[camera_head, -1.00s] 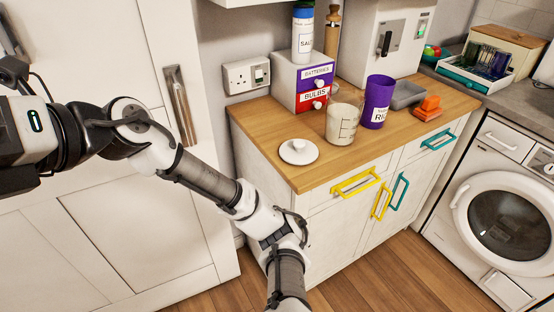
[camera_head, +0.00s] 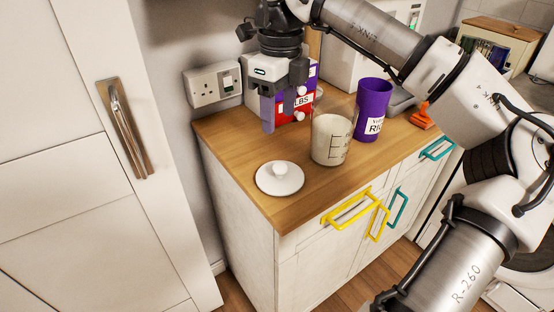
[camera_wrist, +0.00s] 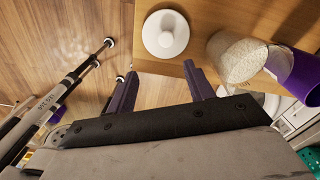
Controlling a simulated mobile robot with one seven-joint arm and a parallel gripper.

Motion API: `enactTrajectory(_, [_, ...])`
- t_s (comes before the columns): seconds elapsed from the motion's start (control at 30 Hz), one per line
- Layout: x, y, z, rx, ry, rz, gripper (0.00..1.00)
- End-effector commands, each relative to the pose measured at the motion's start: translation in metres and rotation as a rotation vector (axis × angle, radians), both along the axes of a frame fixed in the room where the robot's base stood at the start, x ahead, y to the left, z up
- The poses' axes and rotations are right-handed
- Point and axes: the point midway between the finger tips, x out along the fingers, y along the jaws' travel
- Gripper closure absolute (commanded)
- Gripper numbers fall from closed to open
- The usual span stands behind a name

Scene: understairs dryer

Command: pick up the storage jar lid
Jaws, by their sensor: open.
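The storage jar lid is a white round disc with a knob (camera_head: 280,178). It lies flat, knob up, near the front left corner of the wooden worktop (camera_head: 232,150). In the wrist view the lid (camera_wrist: 165,33) is at the top centre, beyond my fingertips. My gripper (camera_head: 284,110) is open and empty above the worktop's back part. In the wrist view its two dark fingers (camera_wrist: 160,75) are spread apart, with nothing between them. A clear jar with pale contents (camera_head: 331,140) stands right of the lid, apart from it; it also shows in the wrist view (camera_wrist: 235,60).
A purple canister (camera_head: 373,105) stands behind the jar. A red and purple drawer box (camera_head: 292,104) is partly hidden behind my gripper. An orange object (camera_head: 422,117) sits farther right. A wall socket (camera_head: 212,86) is at left. Worktop around the lid is clear.

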Motion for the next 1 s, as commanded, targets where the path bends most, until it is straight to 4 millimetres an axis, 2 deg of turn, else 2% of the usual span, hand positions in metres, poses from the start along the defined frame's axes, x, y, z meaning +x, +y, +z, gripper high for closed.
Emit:
enactTrajectory(0.17, [0.001, -0.008, -0.009, -0.019, 0.001, -0.016, 0.47])
enactTrajectory(0.5, [0.001, -0.006, -0.072, -0.016, 0.001, -0.014, 0.47])
enactTrajectory(0.77, [0.003, -0.005, -0.091, -0.015, 0.001, -0.014, 0.47])
enactTrajectory(1.0, [0.009, -0.003, -0.126, -0.015, 0.002, -0.013, 0.47])
